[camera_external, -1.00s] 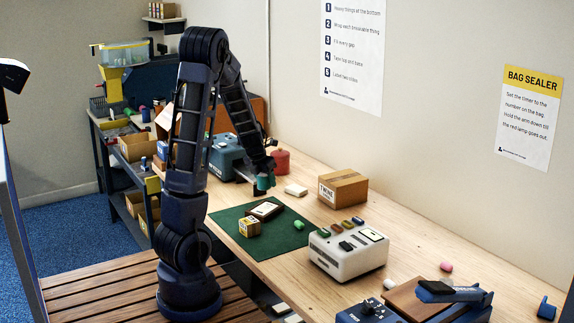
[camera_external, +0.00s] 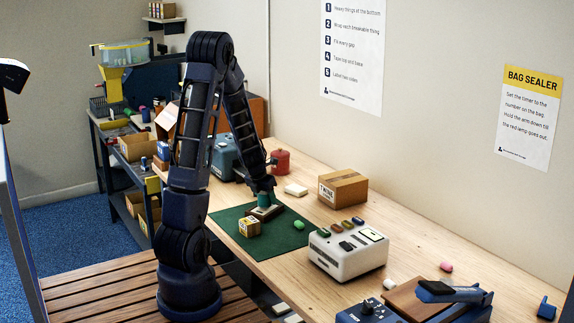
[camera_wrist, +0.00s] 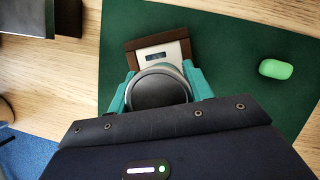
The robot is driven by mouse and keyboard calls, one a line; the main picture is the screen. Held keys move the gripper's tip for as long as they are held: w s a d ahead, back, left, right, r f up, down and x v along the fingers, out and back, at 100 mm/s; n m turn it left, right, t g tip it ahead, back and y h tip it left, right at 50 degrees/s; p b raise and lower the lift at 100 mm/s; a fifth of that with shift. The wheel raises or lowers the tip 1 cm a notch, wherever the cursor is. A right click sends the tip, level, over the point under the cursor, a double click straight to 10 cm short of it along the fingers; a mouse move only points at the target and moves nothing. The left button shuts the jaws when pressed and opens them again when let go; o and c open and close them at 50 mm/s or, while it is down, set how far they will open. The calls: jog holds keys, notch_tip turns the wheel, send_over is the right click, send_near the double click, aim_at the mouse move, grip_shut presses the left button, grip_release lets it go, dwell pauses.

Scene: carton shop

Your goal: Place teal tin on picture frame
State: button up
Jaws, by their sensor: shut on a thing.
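The teal tin (camera_external: 264,200) is upright in my gripper (camera_external: 263,196), low over the picture frame (camera_external: 272,211) on the green mat. In the wrist view the tin's dark round lid (camera_wrist: 158,90) sits between the two jaws of my gripper (camera_wrist: 158,95), which are shut on its sides. The brown border and pale middle of the picture frame (camera_wrist: 172,50) show beyond the tin. The tin covers the frame's near part. I cannot tell whether the tin's base touches the frame.
On the green mat (camera_external: 285,239) are a small yellow-brown box (camera_external: 249,227) and a green lump (camera_external: 299,225). A twine carton (camera_external: 343,187), a white block (camera_external: 296,190), a red canister (camera_external: 280,161) and a white machine (camera_external: 347,254) stand around the mat.

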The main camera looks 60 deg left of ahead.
jog(key=shift+f, duration=0.4)
jog(key=shift+f, duration=0.1)
jog(key=o, duration=1)
jog(key=shift+v, duration=6.1)
